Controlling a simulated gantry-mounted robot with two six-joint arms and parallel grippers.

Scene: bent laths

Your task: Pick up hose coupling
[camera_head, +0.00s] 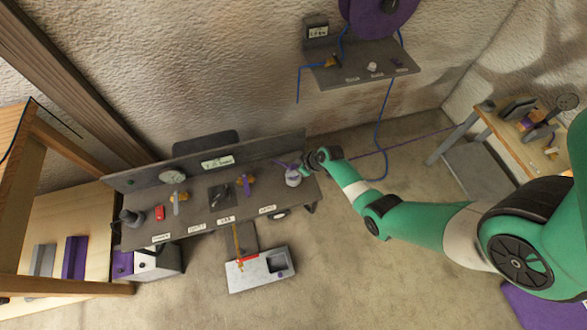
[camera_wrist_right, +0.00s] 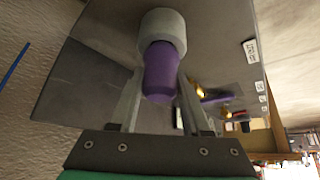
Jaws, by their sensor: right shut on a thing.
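The hose coupling, a purple cylinder with a thick pale grey collar (camera_wrist_right: 163,70), is between the two fingers of my right gripper (camera_wrist_right: 160,92) in the right wrist view. The gripper is shut on it. In the head view my right gripper (camera_head: 304,169) is at the right end of the grey wall bench (camera_head: 140,225). The coupling's pale grey part (camera_head: 293,178) shows just left of the fingers, over the bench top. I cannot tell whether it touches the bench. My left gripper is not in view.
On the bench stand brass fittings with a grey handle (camera_head: 176,198) and a purple handle (camera_head: 247,184), and a red block (camera_head: 159,212). A light grey tray (camera_head: 262,271) is below. A purple hose reel (camera_head: 378,12) and shelf (camera_head: 362,66) hang above right, with blue hose trailing down.

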